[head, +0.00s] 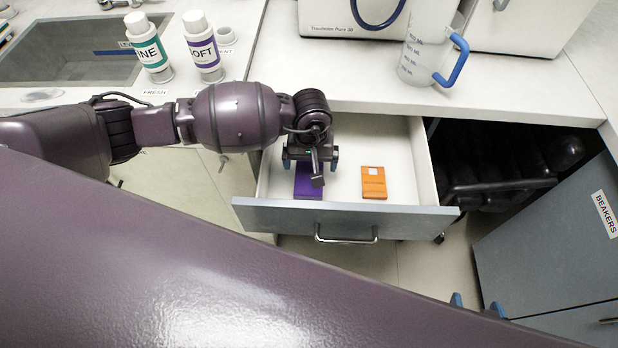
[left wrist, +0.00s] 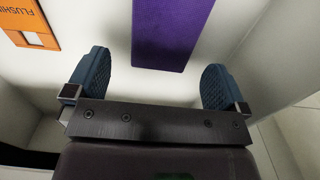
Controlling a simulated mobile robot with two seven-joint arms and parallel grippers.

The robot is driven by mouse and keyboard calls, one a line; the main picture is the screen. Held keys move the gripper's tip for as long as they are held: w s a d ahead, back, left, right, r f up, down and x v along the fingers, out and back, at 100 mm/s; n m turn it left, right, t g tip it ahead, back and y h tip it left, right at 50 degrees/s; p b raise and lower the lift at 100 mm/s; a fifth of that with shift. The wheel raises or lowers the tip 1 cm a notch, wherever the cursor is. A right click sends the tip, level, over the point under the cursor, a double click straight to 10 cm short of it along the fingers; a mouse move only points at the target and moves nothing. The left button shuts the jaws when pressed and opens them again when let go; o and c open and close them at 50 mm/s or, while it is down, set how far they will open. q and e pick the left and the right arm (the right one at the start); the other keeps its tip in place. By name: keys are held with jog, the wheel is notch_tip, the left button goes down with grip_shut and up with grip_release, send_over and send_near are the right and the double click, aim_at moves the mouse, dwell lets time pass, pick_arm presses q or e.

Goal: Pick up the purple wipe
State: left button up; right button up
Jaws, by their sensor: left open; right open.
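The purple wipe (head: 307,190) is a flat packet lying in the open drawer, left of the orange packet. My left gripper (head: 310,160) is open above it and hides part of it in the head view. In the left wrist view the purple wipe (left wrist: 170,32) lies ahead of the two spread blue fingers (left wrist: 155,85), with nothing between them. My right gripper (head: 477,304) shows only as two blue fingertips, apart, at the lower right. My arm hides the rest of it.
An orange packet (head: 374,183) lies in the drawer to the right. The drawer's grey front (head: 345,219) and side walls surround both. A blue-handled beaker (head: 425,50) and two labelled bottles (head: 203,48) stand on the counter. An open dark cabinet space (head: 500,160) is at right.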

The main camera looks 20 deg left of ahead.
aim_at(309, 171)
pick_arm(q)
notch_tip(309, 171, down, 4)
jog(key=shift+s+a+r, duration=0.1)
jog(key=c, duration=0.9)
jog(key=shift+r, duration=0.15)
notch_tip(309, 171, up, 20)
jog(key=shift+f+p, duration=0.1)
jog(key=shift+p, duration=0.6)
